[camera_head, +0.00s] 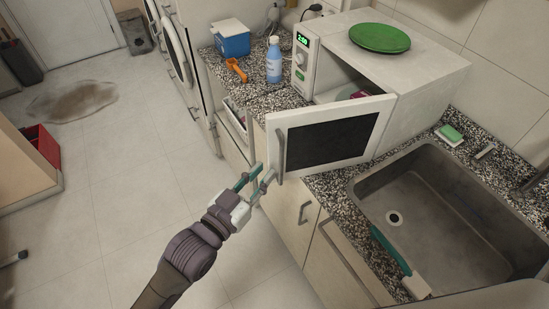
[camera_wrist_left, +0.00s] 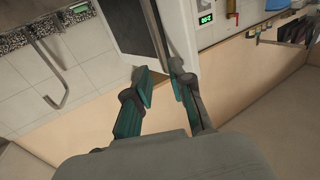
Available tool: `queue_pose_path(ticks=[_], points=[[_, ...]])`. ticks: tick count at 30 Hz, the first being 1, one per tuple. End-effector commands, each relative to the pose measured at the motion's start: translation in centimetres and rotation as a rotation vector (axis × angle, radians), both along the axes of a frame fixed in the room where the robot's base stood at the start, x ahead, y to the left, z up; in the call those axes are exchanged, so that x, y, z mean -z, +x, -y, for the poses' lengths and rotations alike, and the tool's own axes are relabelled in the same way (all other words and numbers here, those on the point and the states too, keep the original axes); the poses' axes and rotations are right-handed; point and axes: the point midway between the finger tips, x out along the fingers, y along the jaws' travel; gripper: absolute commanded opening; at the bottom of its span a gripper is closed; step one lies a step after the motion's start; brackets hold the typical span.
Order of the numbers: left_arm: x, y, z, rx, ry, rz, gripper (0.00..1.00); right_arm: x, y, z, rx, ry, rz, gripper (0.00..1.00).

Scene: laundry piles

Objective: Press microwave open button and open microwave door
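The white microwave (camera_head: 425,75) stands on the counter with its door (camera_head: 330,135) swung wide open towards me. The door has a dark window and a grey vertical handle (camera_head: 281,150) near its free edge. The control panel shows a lit green display (camera_head: 302,39) and a green button (camera_head: 299,75) below; the display also shows in the left wrist view (camera_wrist_left: 206,19). My left gripper (camera_head: 264,172) is open, close to the door's lower free corner. In the left wrist view its fingers (camera_wrist_left: 158,72) are apart near the door edge; contact is unclear.
A green plate (camera_head: 379,38) lies on top of the microwave. A blue bottle (camera_head: 274,60), an orange object (camera_head: 237,70) and a blue box (camera_head: 231,38) stand left of it. A sink (camera_head: 450,215) is to the right. Floor at left is mostly clear.

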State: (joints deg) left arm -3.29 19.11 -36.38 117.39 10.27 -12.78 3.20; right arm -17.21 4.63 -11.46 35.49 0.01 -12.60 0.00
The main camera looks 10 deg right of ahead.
Motion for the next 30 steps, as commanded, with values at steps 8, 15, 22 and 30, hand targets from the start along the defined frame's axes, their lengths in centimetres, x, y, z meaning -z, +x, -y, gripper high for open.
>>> queue_pose_path(ticks=[8, 15, 22, 30], points=[[0.0, -2.7, -2.3, 0.000, 0.000, 0.000, 0.22, 0.0, 0.1, -0.1, 0.000, 0.001, 0.001, 0.00], [0.0, -2.9, -2.5, 0.000, -0.001, 0.001, 0.22, 0.0, 0.1, -0.1, 0.000, 0.001, 0.001, 0.00], [0.0, -2.9, -2.5, 0.000, -0.001, 0.001, 0.22, 0.0, 0.1, -0.1, 0.000, 0.001, 0.001, 0.00], [2.8, -2.0, -3.1, -0.027, 0.028, -0.035, 0.22, 0.3, 0.1, -0.1, 0.000, 0.001, 0.001, 0.00]])
